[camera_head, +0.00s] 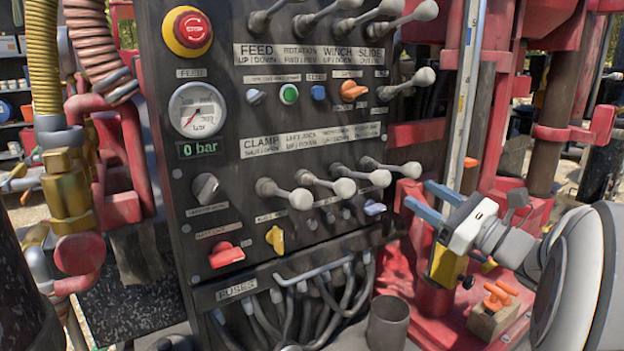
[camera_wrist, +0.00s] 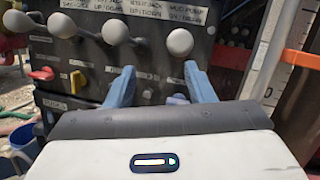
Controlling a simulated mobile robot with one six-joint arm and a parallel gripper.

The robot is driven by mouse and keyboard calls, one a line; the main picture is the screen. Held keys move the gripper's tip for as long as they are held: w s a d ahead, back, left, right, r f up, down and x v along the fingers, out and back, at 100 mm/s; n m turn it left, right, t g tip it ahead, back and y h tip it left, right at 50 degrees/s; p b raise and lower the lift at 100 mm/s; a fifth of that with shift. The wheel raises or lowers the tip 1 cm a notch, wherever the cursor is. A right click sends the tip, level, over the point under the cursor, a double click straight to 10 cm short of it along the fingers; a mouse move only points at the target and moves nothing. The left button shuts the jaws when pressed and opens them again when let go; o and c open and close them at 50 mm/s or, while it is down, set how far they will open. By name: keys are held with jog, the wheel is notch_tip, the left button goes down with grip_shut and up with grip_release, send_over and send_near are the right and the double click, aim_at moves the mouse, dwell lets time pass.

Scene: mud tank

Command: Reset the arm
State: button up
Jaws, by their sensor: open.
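My gripper (camera_head: 434,203) is at the right in the head view, in front of the lower right part of the control panel. Its two blue fingers stand apart with nothing between them. In the wrist view the open fingers (camera_wrist: 160,90) point at the panel's lower lever row. The dark control panel (camera_head: 240,105) carries levers, knobs, a red stop button (camera_head: 193,30) and a pressure gauge (camera_head: 197,109) with a display reading 0 bar. The lower levers (camera_head: 344,187) are left of my gripper, and I see no contact with them.
A grey cup (camera_head: 388,322) stands below the panel. A wooden block with orange-handled items (camera_head: 495,305) is at the lower right. Red machine frame (camera_head: 420,132) and a steel upright (camera_head: 464,95) stand close behind my gripper. Hoses and brass fittings (camera_head: 65,185) fill the left.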

jog(key=s+a+f+n+g+h+p, duration=0.1)
jog(key=s+a+f+n+g, duration=0.45)
jog(key=a, duration=0.25)
jog(key=s+a+f+n+g+h+p, duration=0.1)
jog(key=s+a+f+n+g, duration=0.3)
jog(key=a+f+n+g, duration=0.3)
jog(key=s+d+f+n+h+p, duration=0.1)
jog(key=s+f+n+h, duration=0.2)
jog(key=s+n+h, duration=0.1)
jog(key=s+d+f+n+g+h+p, duration=0.1)
jog(key=s+d+f+n+h, duration=0.1)
jog(key=s+n+h, duration=0.3)
jog(key=shift+s+d+f+n+h, duration=0.2)
jog(key=shift+f+n+h, duration=0.5)
jog(key=shift+n, duration=1.45)
jog(key=shift+r, duration=0.25)
jog(key=shift+c, duration=0.3)
